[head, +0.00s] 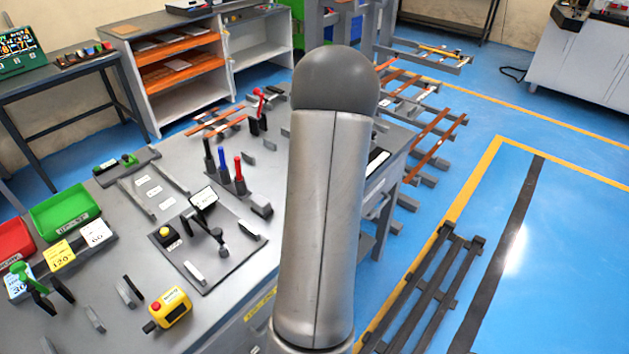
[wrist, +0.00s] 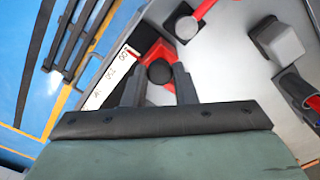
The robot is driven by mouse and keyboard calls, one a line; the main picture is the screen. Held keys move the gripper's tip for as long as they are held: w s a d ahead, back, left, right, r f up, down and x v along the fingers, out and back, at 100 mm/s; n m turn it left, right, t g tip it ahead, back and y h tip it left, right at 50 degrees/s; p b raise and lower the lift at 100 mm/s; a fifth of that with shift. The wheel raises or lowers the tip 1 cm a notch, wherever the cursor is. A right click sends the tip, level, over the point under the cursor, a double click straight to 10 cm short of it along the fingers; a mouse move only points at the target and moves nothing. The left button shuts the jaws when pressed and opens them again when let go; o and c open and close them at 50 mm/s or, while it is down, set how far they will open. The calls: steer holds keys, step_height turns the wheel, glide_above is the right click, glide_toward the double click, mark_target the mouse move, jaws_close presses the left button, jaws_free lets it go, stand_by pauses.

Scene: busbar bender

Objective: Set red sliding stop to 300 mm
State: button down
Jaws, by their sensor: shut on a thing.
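The red sliding stop (wrist: 159,51) shows in the wrist view beside a white scale strip (wrist: 110,80) with dark numbers. The numbers are too small and turned to read surely, and I cannot tell which mark the stop stands at. My gripper (wrist: 160,84) is shut on the stop, its two dark fingers on either side of a round black knob (wrist: 160,71). In the head view my arm hides the gripper and the stop; a bit of the strip (head: 377,160) shows to the right of the arm.
In the wrist view, a black block with a red lever (wrist: 204,8) stands close above the stop, and a grey block (wrist: 279,40) lies to the right. In the head view, the grey bench (head: 120,270) carries tools, a green bin (head: 64,212) and a yellow control box (head: 169,309).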

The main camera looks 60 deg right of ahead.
steer(key=shift+w+a, duration=0.1)
steer(key=shift+a, duration=0.1)
steer(key=c, duration=1.2)
jaws_free()
steer(key=shift+a, duration=0.1)
steer(key=shift+o, duration=0.2)
steer(key=shift+r, duration=0.1)
steer(key=shift+r, duration=0.25)
step_height(320, 180, up, 17)
steer(key=b, duration=0.1)
steer(key=shift+f, duration=0.15)
